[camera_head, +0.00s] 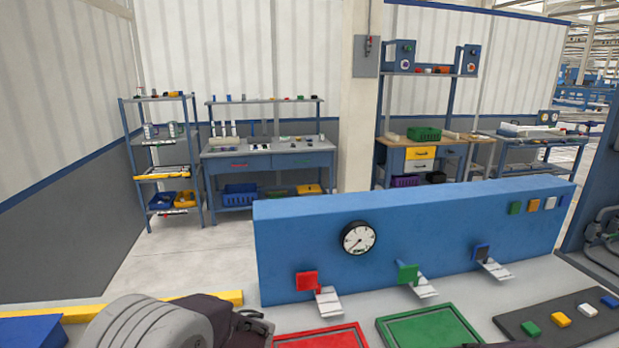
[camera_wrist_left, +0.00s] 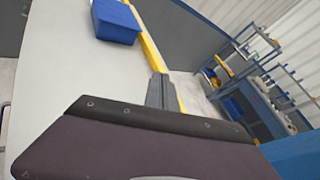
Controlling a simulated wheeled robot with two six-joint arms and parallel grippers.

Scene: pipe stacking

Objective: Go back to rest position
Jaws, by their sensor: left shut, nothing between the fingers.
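My left arm comes in along the bottom left of the head view, low over the table's front edge. My left gripper (camera_wrist_left: 161,92) shows in the left wrist view as grey fingers beyond a dark housing. It is shut and empty, above the pale table (camera_wrist_left: 62,85), beside the yellow edge strip (camera_wrist_left: 150,48). No pipes can be made out on the near table.
A blue panel (camera_head: 300,232) with a gauge (camera_head: 358,238) stands across the table. A red tray (camera_head: 322,340), a green tray (camera_head: 430,328) and a dark board (camera_head: 560,322) with coloured blocks lie before it. A blue bin (camera_wrist_left: 116,22) is at left. Shelves and workbenches stand behind.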

